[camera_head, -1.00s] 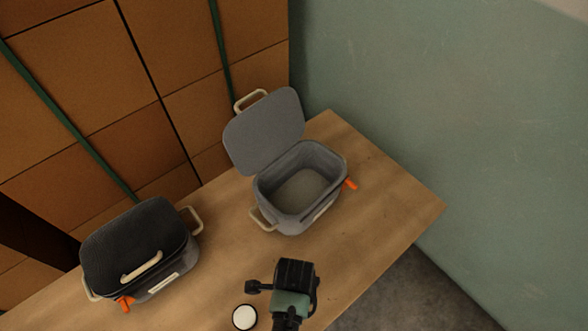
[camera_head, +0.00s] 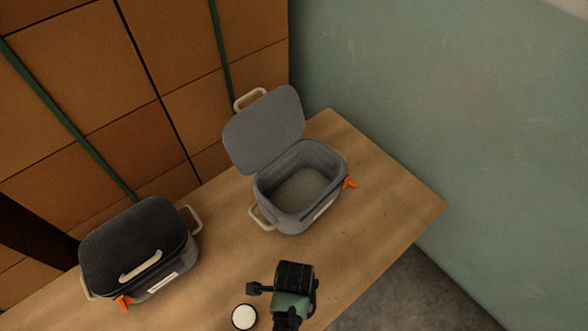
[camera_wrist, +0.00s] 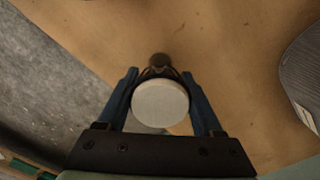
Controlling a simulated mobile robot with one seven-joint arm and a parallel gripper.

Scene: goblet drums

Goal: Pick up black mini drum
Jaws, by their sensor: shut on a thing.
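I cannot tell whether the drum touches the table.
Another pale round top with a dark rim (camera_head: 244,317) is left of my gripper on the wooden table (camera_head: 380,205). An open grey bin (camera_head: 290,222) stands behind, and a lidded dark bin (camera_head: 140,245) at the left. The table's right side is clear.

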